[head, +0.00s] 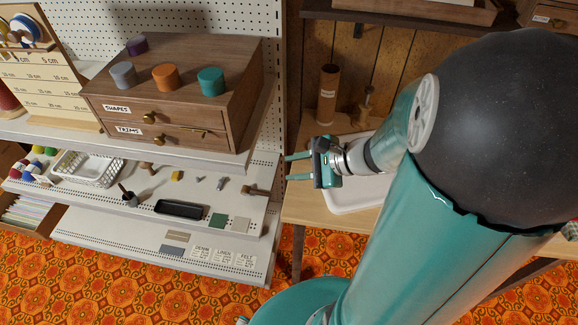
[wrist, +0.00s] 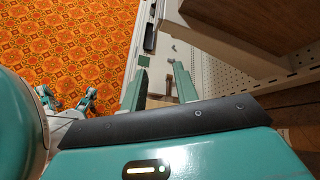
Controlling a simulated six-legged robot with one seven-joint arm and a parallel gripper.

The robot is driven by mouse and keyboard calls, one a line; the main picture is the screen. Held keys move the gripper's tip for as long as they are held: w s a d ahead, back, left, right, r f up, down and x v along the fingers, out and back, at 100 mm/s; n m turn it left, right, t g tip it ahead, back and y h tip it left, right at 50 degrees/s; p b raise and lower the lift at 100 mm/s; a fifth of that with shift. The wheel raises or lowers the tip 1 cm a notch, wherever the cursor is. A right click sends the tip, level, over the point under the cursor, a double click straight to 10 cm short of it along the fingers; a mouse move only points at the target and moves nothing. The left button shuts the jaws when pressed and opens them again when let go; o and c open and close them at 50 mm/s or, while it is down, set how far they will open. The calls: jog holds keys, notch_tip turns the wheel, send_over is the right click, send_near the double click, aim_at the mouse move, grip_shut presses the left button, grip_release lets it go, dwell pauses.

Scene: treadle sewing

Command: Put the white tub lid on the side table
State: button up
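My gripper (head: 288,167) points left in the head view, over the left part of a light wooden table (head: 300,207), which may be the side table. Its two teal fingers are apart with nothing between them. In the wrist view the gripper (wrist: 158,72) also shows spread fingers, with the shelf beyond. A white, flat, rounded-corner piece (head: 343,197) lies on the wooden table, partly hidden by my arm; I cannot tell whether it is a tray or the tub lid. I make out no other white lid.
A shelf unit to the left holds a wooden drawer box (head: 180,95) with several coloured cylinders on top. Its lower shelf holds a white basket (head: 88,168) and a black tray (head: 182,208). A brown cylinder (head: 327,95) stands at the table's back.

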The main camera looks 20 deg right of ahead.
jog(key=s+a+r+n+g+h, duration=0.45)
jog(key=s+a+r+n, duration=0.2)
jog(key=n, duration=0.55)
notch_tip(320, 180, up, 6)
jog(key=s+n+t+h, duration=0.2)
jog(key=n+h, duration=0.2)
jog(key=n, duration=0.3)
jog(key=shift+s+d, duration=0.15)
jog(key=shift+s, duration=0.05)
jog(key=shift+s, duration=0.1)
